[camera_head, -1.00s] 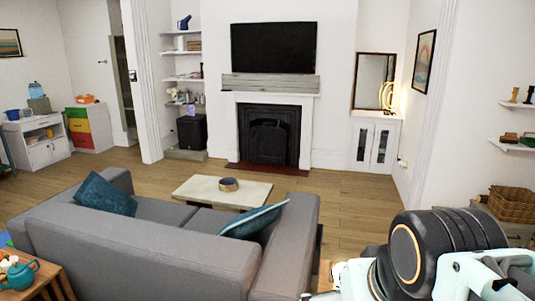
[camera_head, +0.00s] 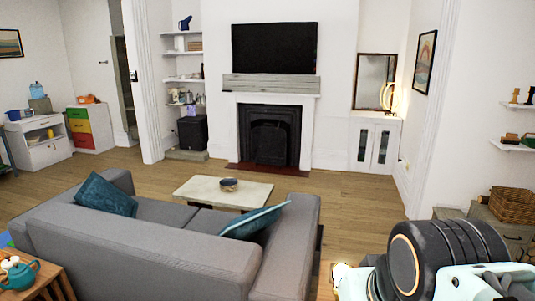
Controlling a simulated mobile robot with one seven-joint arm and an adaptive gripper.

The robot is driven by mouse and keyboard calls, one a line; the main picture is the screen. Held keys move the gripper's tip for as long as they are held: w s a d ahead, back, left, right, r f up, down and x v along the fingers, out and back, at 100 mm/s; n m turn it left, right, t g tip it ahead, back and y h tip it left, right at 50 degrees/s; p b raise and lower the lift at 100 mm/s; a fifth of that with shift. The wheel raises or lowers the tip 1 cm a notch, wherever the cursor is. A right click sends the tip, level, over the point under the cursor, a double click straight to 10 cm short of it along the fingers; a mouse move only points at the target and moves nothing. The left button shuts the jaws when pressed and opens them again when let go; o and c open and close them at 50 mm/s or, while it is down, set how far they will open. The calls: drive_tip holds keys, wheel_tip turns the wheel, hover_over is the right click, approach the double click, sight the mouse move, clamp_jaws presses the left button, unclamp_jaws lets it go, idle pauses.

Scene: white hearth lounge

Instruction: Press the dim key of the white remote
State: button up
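I cannot make out a white remote in this view. My arm (camera_head: 440,262), with a black ringed joint and pale links, fills the lower right corner. My gripper does not show, so its fingers and anything near them are hidden.
A grey sofa (camera_head: 150,252) with teal cushions stands in front. Beyond it is a low coffee table (camera_head: 198,192) with a bowl (camera_head: 229,185). A side table (camera_head: 47,285) holds a teal teapot (camera_head: 20,272) at lower left. A wicker basket (camera_head: 512,204) is at right. Wooden floor (camera_head: 365,200) lies clear between.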

clamp_jaws()
idle(1.2)
